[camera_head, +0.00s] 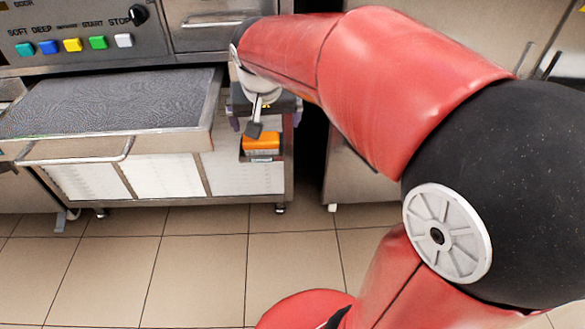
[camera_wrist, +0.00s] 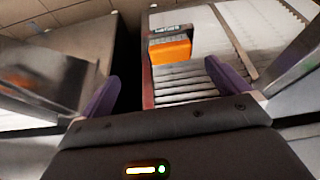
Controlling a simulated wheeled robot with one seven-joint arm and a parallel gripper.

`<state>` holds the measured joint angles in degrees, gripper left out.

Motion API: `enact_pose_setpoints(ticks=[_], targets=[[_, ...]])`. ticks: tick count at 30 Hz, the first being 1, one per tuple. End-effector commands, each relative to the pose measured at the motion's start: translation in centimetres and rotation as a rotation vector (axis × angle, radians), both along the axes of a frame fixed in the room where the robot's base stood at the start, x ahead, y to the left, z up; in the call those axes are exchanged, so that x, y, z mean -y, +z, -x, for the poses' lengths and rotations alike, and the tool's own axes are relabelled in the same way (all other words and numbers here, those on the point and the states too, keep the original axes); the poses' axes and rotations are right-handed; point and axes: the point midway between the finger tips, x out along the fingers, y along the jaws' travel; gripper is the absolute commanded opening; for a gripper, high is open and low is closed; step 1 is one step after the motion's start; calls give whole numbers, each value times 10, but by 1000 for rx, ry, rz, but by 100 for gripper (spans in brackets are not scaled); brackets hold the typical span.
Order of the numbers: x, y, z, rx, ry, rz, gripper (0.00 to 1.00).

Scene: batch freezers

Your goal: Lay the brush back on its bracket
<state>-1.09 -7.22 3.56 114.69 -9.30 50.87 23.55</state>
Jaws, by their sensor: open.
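An orange block, which I take to be the brush (camera_head: 261,141), sits on a small dark bracket (camera_head: 262,159) on the front of the steel cabinet. In the wrist view the orange brush (camera_wrist: 170,48) lies beyond the fingertips, beside a dark labelled strip of the bracket (camera_wrist: 170,30); the label is too small to read surely. My gripper (camera_head: 266,118) is just above the brush in the head view, partly hidden by its own wrist. In the wrist view my gripper (camera_wrist: 164,86) has its two purple fingers wide apart with nothing between them.
A steel tray with a dark textured surface (camera_head: 110,100) and a front rail juts out left of the brush. A control panel with coloured buttons (camera_head: 75,44) is above it. A dark gap separates the cabinet from the steel unit at right. The tiled floor (camera_head: 190,265) in front is clear.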

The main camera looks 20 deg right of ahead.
Motion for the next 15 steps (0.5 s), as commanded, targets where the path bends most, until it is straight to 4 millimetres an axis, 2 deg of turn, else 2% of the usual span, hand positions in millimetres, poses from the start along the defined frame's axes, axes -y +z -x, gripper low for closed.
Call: enact_pose_setpoints(ticks=[1,3,6,9,12,15], targets=[[3,7,27,16,23,2,100],[6,8,64,27,65,4,100],[9,4,111,45,125,6,100],[10,-6,148,62,177,7,100],[9,-15,174,76,217,6,100],[9,-22,188,83,241,7,100]])
